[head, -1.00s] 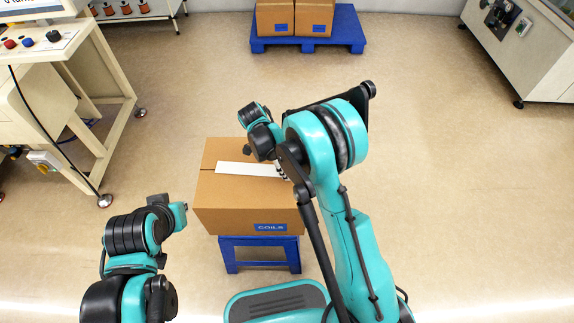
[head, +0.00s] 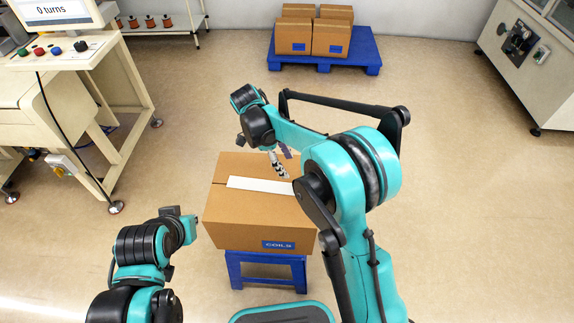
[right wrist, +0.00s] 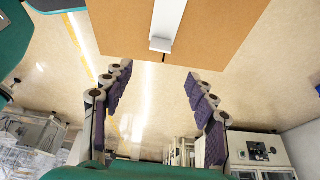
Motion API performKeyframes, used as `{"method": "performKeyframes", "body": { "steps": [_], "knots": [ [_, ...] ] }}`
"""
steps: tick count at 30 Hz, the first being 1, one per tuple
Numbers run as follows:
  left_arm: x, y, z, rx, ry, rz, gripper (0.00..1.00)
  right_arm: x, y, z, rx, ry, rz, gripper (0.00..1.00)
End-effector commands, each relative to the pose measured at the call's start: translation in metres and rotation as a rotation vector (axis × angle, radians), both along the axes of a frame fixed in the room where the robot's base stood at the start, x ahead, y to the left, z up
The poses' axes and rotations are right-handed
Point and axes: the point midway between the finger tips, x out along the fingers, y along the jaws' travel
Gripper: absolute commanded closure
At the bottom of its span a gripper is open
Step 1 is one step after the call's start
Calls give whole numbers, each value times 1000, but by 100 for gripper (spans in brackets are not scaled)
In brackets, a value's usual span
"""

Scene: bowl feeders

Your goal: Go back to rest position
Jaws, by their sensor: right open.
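My right gripper (head: 281,164) is above the cardboard box in the head view, partly hidden by its own arm. In the right wrist view its two padded fingers (right wrist: 160,90) stand wide apart with nothing between them. My left arm comes in at the lower left of the head view, folded; its gripper does not show clearly.
A closed cardboard box (head: 240,219) with white tape and a "COILS" label sits on a blue stand (head: 266,258) in front of me. A blue pallet (head: 367,60) with several boxes is at the back. Machines stand left and right, with open floor between.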

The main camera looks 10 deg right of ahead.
Motion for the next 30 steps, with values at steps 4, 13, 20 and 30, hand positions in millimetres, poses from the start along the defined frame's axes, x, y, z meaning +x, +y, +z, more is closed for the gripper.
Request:
{"method": "performKeyframes", "body": {
  "steps": [4,13,20,30],
  "knots": [
    [0,0,0,0,0,0,100,0,0,0,0,0,0,43],
    [0,0,0,0,0,0,100,-1,-2,3,6,0,14,43],
    [0,0,0,0,0,0,100,-28,-30,43,110,4,307,43],
    [0,0,0,0,0,0,100,-112,-78,94,171,-81,1047,43]
  ]
}}
